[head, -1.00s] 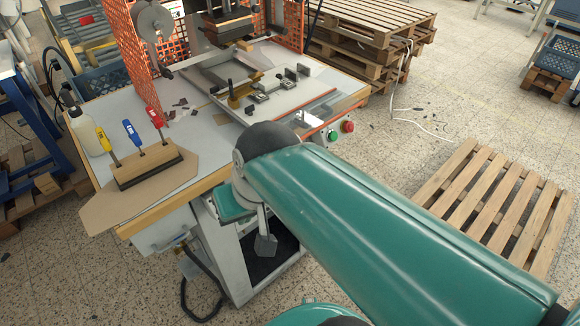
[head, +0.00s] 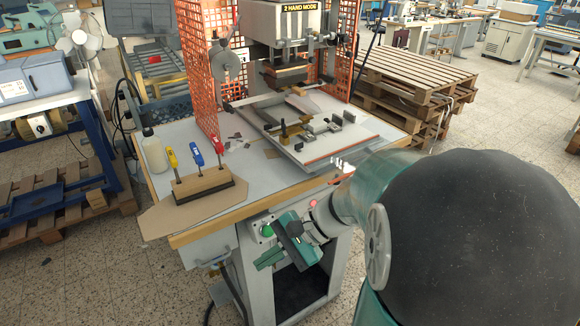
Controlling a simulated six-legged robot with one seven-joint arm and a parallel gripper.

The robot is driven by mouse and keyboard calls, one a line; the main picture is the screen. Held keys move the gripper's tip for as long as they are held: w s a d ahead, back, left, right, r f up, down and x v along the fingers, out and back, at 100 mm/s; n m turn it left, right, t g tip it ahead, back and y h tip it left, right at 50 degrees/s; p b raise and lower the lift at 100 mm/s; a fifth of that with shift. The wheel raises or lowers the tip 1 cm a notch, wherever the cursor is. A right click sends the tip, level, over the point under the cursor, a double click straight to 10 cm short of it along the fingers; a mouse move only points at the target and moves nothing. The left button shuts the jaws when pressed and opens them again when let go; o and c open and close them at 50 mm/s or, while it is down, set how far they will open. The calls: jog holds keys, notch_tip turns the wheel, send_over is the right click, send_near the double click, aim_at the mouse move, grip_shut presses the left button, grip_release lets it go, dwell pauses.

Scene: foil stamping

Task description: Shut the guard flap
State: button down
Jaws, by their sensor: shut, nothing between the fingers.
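A clear, shiny panel (head: 344,166) with an orange-red strip shows at the table's front right edge, before the press (head: 285,72). It looks like the guard flap, lying low and away from the press opening. My arm covers part of it, so its hinge and full outline are hidden. The press front is open between the orange mesh side guards. My gripper (head: 280,243) is shut and empty. It is below the table's front edge, by the green button (head: 267,231) and the red button (head: 313,203), left of and lower than the panel. I cannot tell whether it touches anything.
A wooden block with several coloured-handled tools (head: 203,187) and a white bottle (head: 154,152) stand on the table's left side. Orange mesh guards (head: 205,75) flank the press. Stacked pallets (head: 410,75) stand behind right. Floor is clear at the left front.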

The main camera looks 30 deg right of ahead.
jog(key=w+d+f+m+t, duration=0.1)
jog(key=w+d+m+t, duration=0.1)
jog(key=d+m+t, duration=0.4)
jog(key=w+d+f+m+t, duration=0.2)
jog(key=d+m+t, duration=0.15)
jog(key=d, duration=0.35)
jog(key=s+d+f+m+t+h, duration=0.2)
jog(key=d+f+m+t+h, duration=0.1)
jog(key=d+m+h, duration=0.4)
jog(key=s+d+f+m+t+h, duration=0.25)
jog(key=d+m+t, duration=0.2)
jog(key=d, duration=0.55)
jog(key=w+a+r, duration=0.1)
jog(key=w+r, duration=0.4)
jog(key=w, duration=0.5)
jog(key=shift+r+g, duration=0.35)
jog(key=shift+g, duration=0.05)
jog(key=shift+r, duration=0.2)
jog(key=shift+a+r, duration=0.1)
